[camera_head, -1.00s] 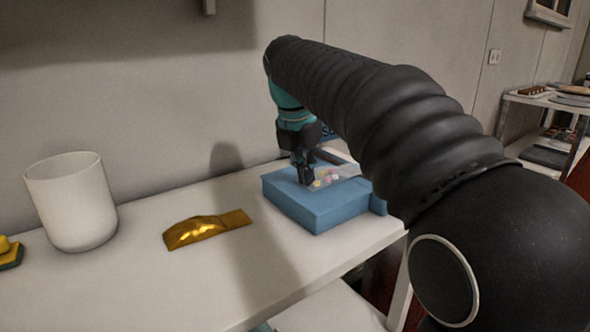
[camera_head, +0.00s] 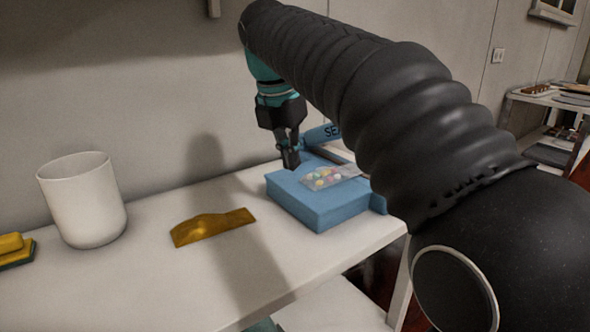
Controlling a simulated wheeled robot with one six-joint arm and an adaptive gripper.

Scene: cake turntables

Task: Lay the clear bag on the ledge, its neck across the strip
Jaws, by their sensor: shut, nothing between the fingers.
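My gripper (camera_head: 291,163) is shut and empty, pointing down by the ledge's back left corner, apart from the bag. Behind the ledge is a blue part with lettering starting "SE" (camera_head: 322,133), partly hidden by my arm.
A gold packet (camera_head: 213,226) lies on the white table left of the ledge. A white cup (camera_head: 84,200) and a yellow and green sponge (camera_head: 14,250) are farther left. A wall stands behind the table. The front table top is clear.

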